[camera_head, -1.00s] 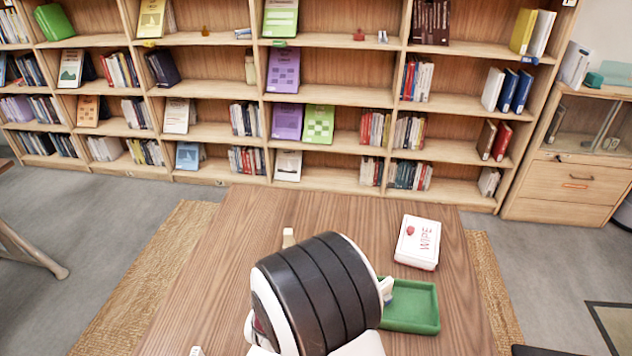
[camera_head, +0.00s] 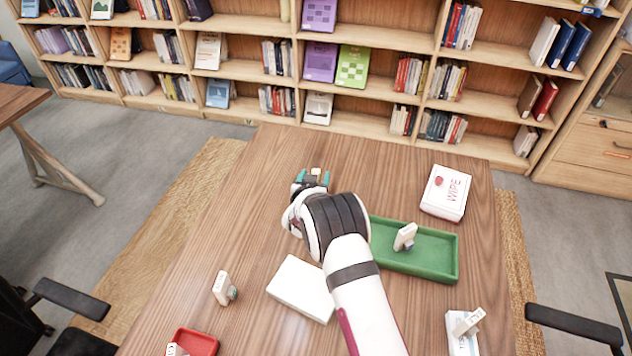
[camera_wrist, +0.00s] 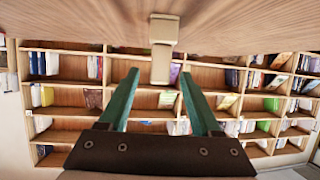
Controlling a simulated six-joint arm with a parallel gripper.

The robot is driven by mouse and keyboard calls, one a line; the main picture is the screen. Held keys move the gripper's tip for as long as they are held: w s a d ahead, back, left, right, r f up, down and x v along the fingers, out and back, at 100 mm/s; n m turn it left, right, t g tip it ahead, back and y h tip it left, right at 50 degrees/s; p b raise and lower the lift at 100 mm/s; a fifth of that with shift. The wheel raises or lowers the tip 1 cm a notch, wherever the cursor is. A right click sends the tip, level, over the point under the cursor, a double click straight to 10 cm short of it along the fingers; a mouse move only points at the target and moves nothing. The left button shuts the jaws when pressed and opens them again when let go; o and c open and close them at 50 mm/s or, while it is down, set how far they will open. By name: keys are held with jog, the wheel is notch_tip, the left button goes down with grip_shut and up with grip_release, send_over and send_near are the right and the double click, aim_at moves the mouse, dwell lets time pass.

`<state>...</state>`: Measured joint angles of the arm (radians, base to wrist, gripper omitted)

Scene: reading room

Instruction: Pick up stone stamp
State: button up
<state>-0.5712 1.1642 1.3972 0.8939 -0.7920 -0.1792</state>
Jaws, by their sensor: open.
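A small beige upright block, which looks like the stone stamp (camera_head: 316,172), stands on the far part of the wooden table. In the wrist view the stamp (camera_wrist: 163,50) appears upside down, its wider base against the table top. My gripper (camera_head: 313,178) is open, its two teal fingers pointing at the stamp. In the wrist view the fingers of my gripper (camera_wrist: 160,76) lie to either side of the stamp's narrow end. I cannot tell whether they touch it. My wrist hides part of the table near it in the head view.
A green tray (camera_head: 445,272) holds a white stamp-like piece (camera_head: 405,236). A white wipes box (camera_head: 446,192), a flat white box (camera_head: 300,288), another small piece (camera_head: 222,288) and a red tray (camera_head: 205,340) are on the table (camera_head: 260,220). The far left of the table is clear.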

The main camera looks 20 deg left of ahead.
grip_shut()
jog(key=shift+r, duration=0.1)
dwell(0.4)
